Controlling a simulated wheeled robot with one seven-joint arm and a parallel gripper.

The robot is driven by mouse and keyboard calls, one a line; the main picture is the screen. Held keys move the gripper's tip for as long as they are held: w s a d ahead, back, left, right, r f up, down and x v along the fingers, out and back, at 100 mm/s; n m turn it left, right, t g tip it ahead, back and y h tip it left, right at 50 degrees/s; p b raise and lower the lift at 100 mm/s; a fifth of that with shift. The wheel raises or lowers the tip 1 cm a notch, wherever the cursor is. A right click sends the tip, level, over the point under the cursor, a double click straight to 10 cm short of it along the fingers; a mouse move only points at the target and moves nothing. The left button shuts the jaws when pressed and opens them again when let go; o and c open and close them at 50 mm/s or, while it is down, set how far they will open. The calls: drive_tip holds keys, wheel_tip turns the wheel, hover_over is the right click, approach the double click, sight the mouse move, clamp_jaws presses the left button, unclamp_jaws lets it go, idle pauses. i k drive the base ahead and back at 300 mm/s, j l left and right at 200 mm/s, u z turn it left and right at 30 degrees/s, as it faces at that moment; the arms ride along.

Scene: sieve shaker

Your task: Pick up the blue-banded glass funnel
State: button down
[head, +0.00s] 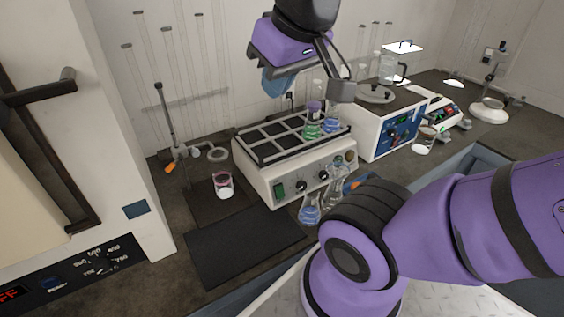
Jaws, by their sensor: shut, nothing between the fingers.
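My gripper (341,92) is at the upper middle, below my purple wrist, in front of the back wall and above the right end of the shaker (270,172). Its grey fingers are shut and seem to hold nothing. I cannot make out a blue-banded glass funnel with certainty. Glass on the shaker's right end is partly behind my gripper.
Flasks with green (313,129) and blue (331,125) liquid stand on the shaker. More flasks (310,210) stand before it. A pink-banded beaker (223,187) and a ring stand (164,125) are left. The dark mat (240,245) is bare. A white instrument (385,127) stands right.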

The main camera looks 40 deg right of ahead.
sight(337, 171)
drive_tip(key=l+z, duration=0.4)
drive_tip(key=l, duration=0.65)
drive_tip(key=i+l+z, duration=0.1)
drive_tip(key=l+z, duration=0.35)
drive_tip(key=l, duration=0.6)
